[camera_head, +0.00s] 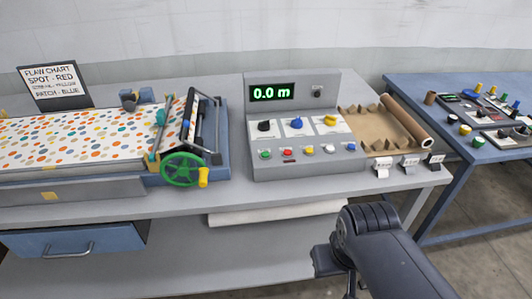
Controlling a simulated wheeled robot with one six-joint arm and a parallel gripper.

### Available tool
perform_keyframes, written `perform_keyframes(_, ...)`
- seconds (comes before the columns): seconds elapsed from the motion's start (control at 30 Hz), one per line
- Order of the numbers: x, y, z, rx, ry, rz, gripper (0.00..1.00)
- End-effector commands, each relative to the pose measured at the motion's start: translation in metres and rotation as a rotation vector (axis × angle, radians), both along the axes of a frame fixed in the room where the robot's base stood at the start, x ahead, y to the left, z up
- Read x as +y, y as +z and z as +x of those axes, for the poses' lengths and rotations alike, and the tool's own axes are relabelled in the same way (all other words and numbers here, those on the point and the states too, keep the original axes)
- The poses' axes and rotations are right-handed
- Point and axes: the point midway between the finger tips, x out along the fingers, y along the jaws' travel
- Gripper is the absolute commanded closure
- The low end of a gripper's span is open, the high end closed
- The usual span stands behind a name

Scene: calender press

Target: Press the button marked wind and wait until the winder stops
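A grey control box (260,172) stands on the grey bench. Its display (272,93) reads 0.0 m in green. Its sloped white panel carries a black knob (264,126), a blue knob (297,123) and a yellow knob (331,120). Below them is a row of small buttons: green (265,154), red (288,154), yellow (308,150), a pale one (328,148) and blue (350,146). Their markings are too small to read, so I cannot tell which says wind. My dark arm is at the lower right, apart from the box; its gripper's fingertips cannot be made out.
Right of the box are a cardboard tray with a brown roll (408,118) and small label stands (384,169). A blue table (470,160) with parts stands farther right.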

Motion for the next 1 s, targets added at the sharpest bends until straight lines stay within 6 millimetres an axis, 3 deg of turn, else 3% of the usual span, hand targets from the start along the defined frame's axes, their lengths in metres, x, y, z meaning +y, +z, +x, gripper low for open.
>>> perform_keyframes(0.5,0.0000,0.0000,0.0000,0.000,0.000,0.000,1.00)
perform_keyframes(1.0,0.0000,0.0000,0.0000,0.000,0.000,0.000,1.00)
